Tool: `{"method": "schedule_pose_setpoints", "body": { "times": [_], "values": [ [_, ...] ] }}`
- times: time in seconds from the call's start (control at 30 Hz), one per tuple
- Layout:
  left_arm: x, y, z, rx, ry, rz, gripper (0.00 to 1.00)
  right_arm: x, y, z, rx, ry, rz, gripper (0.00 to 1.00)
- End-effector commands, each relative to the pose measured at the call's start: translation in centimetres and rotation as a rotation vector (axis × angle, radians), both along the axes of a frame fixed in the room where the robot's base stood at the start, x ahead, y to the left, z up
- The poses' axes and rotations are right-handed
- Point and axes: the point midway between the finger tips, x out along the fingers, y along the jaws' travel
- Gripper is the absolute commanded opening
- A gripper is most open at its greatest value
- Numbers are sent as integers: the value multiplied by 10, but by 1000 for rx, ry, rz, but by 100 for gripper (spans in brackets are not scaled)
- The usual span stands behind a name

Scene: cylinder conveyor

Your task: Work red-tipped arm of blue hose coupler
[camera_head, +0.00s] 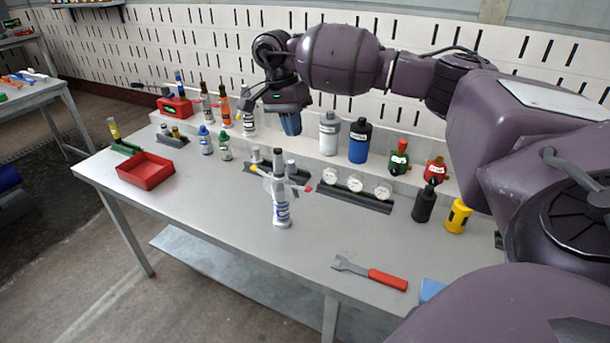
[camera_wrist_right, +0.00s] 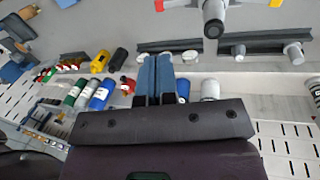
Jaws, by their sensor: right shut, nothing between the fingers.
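The hose coupler (camera_head: 281,211) stands upright on the workbench, a light grey body with blue markings. Its red-tipped arm (camera_head: 306,188) points right and a yellow-tipped arm points left in the head view. In the right wrist view the coupler (camera_wrist_right: 214,12) is cut off at the top edge, with the red tip at left and the yellow tip at right. My right gripper (camera_head: 291,124) is shut and empty, its blue fingers (camera_wrist_right: 153,80) together. It is above and behind the coupler, apart from it. My left gripper is not in view.
A rail with round gauges (camera_head: 355,201) lies right of the coupler. Bottles, including a blue one (camera_head: 359,143), stand along the back. A red tray (camera_head: 146,171) is at left and a red-handled wrench (camera_head: 386,279) at front right. The bench front is mostly clear.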

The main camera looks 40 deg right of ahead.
Motion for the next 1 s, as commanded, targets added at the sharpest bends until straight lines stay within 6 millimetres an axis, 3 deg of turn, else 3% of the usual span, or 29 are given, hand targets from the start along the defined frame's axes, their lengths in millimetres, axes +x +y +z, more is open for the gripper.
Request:
{"method": "schedule_pose_setpoints", "body": {
  "times": [0.17,0.7,1.0],
  "values": [
    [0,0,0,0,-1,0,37,-3,-1,-12,-1,3,-1,0],
    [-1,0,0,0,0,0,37,-25,-7,-100,0,2,-1,0],
    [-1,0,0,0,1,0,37,-32,-9,-131,1,0,-1,0]
  ]
}}
